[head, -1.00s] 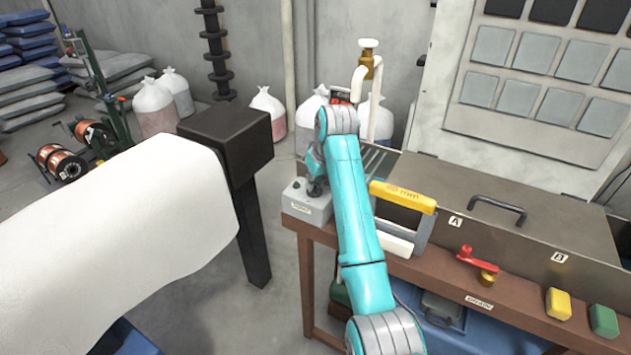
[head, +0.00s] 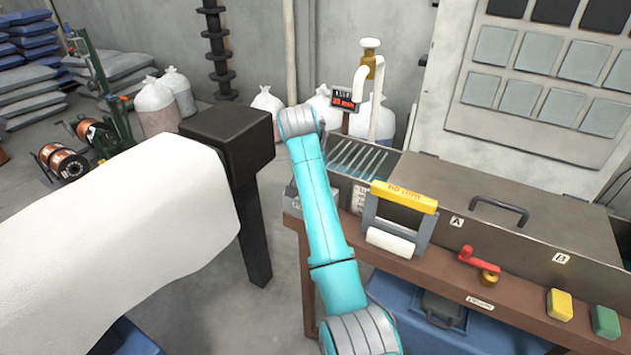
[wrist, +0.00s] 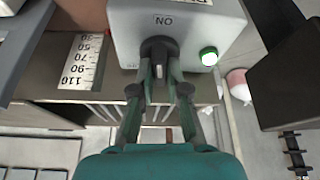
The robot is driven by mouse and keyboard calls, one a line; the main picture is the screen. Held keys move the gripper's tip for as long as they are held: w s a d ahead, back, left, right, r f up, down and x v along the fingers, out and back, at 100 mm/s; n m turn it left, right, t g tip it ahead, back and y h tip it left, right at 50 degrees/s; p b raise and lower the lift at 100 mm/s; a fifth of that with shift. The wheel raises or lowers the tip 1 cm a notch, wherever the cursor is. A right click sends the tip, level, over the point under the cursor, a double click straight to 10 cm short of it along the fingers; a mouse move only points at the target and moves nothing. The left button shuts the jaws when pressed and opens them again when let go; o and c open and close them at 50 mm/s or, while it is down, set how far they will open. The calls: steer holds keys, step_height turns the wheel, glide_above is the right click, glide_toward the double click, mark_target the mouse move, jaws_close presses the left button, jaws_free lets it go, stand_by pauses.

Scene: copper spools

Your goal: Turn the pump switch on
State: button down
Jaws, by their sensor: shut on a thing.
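The pump switch box (wrist: 185,25) is a light grey box marked ON at the top of the wrist view. Its black switch lever (wrist: 159,47) stands at the box's near edge, beside the ON mark. A round lamp (wrist: 209,56) on the box is lit green. My gripper (wrist: 160,75) is shut on the lever, one finger on each side. In the head view a little of the box (head: 293,206) shows at the bench's left end. My teal arm hides the rest of it, the lever and my gripper.
A metal tank with a handled lid (head: 480,200) stands on the brown bench. A yellow-topped frame (head: 403,197) and a red-handled valve (head: 480,262) are to the right. A numbered scale (wrist: 82,62) is beside the box. A black post (head: 245,200) stands left of my arm.

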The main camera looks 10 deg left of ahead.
steer(key=shift+m, duration=0.7)
steer(key=shift+h, duration=0.3)
steer(key=c, duration=1.2)
jaws_free()
steer(key=shift+o, duration=0.2)
steer(key=v, duration=0.7)
steer(key=shift+r, duration=0.25)
steer(key=shift+s+a, duration=0.1)
